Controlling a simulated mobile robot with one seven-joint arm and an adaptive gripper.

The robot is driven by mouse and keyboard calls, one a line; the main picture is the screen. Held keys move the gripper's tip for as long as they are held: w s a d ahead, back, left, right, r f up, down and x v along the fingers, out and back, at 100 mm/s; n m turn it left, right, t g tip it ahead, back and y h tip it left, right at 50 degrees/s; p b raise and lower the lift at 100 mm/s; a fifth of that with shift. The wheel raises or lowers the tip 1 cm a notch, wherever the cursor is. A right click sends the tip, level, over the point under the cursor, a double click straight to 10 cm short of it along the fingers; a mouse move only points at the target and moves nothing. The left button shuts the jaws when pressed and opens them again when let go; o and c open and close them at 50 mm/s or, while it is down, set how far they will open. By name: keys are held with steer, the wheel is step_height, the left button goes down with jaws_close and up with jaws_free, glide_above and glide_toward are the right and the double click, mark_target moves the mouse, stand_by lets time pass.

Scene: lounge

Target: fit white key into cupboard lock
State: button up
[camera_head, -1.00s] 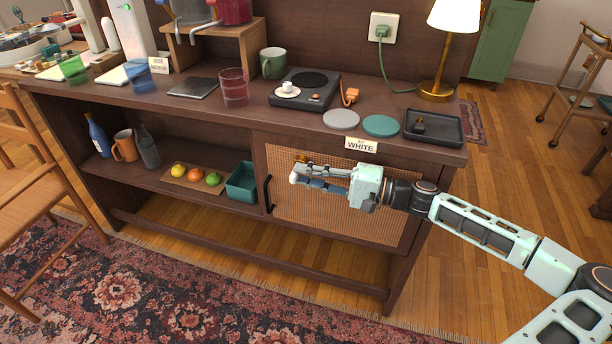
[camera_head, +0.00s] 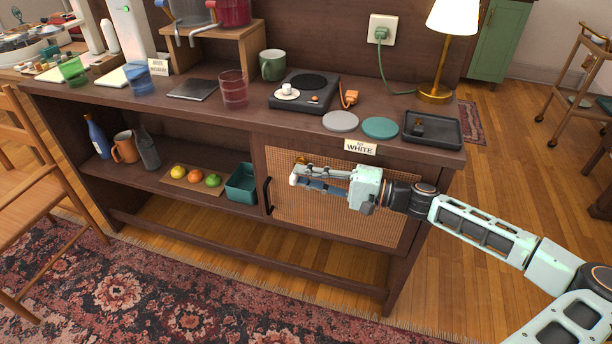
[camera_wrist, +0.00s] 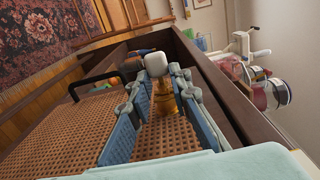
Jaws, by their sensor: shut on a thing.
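The white key (camera_wrist: 157,64) shows as a pale rounded block between the fingertips of my gripper (camera_wrist: 158,76) in the wrist view. In the head view my gripper (camera_head: 300,180) reaches in from the right, its fingers pointing left in front of the cupboard door (camera_head: 345,215), and is shut on the key.
A black door handle (camera_head: 267,194) stands left of my fingertips. A "KEY WHITE" label (camera_head: 360,148) is on the cabinet's front edge above the door. A teal bin (camera_head: 241,184) sits on the open shelf to the left. A black tray (camera_head: 433,128) is on the top.

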steer(key=shift+w+d+r, duration=0.1)
steer(key=shift+w+d, duration=0.1)
steer(key=shift+w, duration=0.1)
stand_by(0.5)
steer(key=shift+w+r, duration=0.25)
stand_by(0.5)
steer(key=shift+s+a+f+p, duration=0.1)
steer(key=shift+s+a+p, duration=0.1)
steer(key=shift+p, duration=0.15)
steer(key=shift+s+f, duration=0.1)
steer(key=shift+f, duration=0.1)
steer(key=shift+s+a+f, duration=0.1)
steer(key=shift+s, duration=0.2)
steer(key=shift+s+a, duration=0.15)
steer(key=shift+s, duration=0.7)
steer(key=shift+w+p, duration=0.2)
steer(key=shift+p, duration=0.1)
